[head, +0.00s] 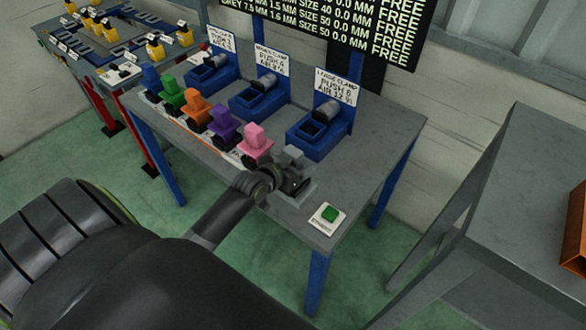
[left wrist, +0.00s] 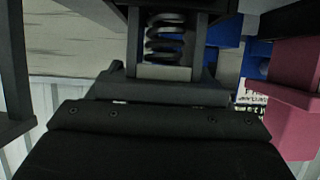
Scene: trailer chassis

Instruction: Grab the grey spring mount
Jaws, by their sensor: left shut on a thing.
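The grey spring mount (head: 294,156) stands at the right end of a row of coloured mounts on the grey table, just right of the pink mount (head: 255,140). My left gripper (head: 291,178) is at the grey mount and shut on it, hiding its lower part in the head view. In the left wrist view a dark coil spring (left wrist: 165,38) and a light grey block show between the two fingers. I cannot tell whether the mount touches the table. My right gripper is in neither view.
Purple (head: 224,125), orange (head: 197,106), green and blue mounts continue the row leftward. Three blue clamps with signs stand behind, the nearest at right (head: 318,134). A green button (head: 329,214) sits at the table's front right corner. Another grey table (head: 530,170) is at right.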

